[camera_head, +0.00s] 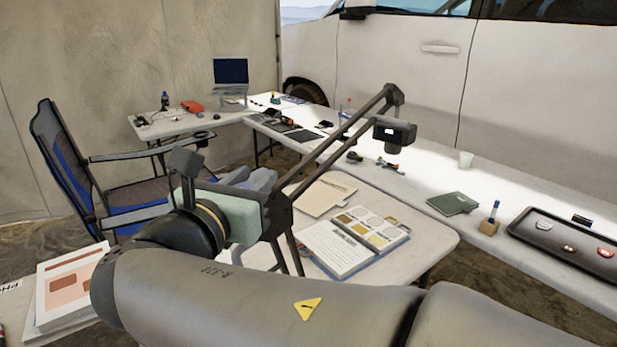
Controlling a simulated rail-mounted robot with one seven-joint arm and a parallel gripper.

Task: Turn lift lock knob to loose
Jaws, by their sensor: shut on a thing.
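A dark camera stand has a long boom (340,143) that slopes up to the right and carries a small black camera head (395,133) over the tables. My gripper (274,212), with a pale green body, is at the lower end of the boom and shut on the lift lock knob there. The fingertips and the knob are too dark and overlapped to see clearly. The knob's turn angle cannot be read.
My arm fills the foreground. The near table holds an open notebook (341,249), a colour sample case (369,232) and a folder (320,195). A long table behind has a green book (453,203) and a black tray (530,235). A folding chair (75,165) stands left.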

